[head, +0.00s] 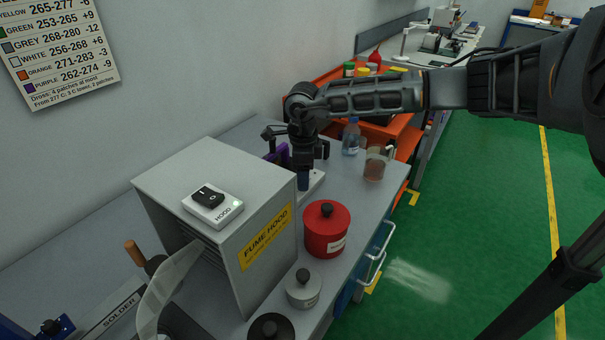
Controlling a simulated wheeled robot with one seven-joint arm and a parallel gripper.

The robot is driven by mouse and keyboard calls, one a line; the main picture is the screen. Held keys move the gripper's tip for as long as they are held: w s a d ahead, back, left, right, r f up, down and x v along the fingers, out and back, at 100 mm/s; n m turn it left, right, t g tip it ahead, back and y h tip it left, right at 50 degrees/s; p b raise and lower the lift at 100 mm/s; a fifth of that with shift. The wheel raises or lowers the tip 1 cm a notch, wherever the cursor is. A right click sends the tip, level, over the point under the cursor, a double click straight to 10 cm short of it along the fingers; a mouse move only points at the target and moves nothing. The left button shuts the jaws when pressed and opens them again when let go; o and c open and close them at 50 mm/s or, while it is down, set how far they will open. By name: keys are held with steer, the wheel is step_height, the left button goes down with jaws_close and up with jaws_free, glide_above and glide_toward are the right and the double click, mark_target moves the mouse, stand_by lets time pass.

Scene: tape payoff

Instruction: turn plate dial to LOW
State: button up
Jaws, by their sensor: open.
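My gripper (304,182) points down behind the right end of the grey fume hood, over the bench. It is open, though its fingers look nearly merged from this angle. A pale flat device (317,183), perhaps the plate, shows just beside and under the fingertips. Most of it is hidden by the hood and my gripper. I cannot make out the dial or its setting, nor whether the fingers touch it.
The fume hood (262,270) with a switch box (212,206) on top stands close in front. A red canister (326,230), a grey lidded pot (303,290), a brown jar (375,164) and a bottle (351,137) surround the area. Purple item (284,151) stands behind.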

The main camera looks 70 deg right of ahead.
steer(key=shift+f, duration=0.35)
steer(key=shift+c, duration=0.5)
jaws_close()
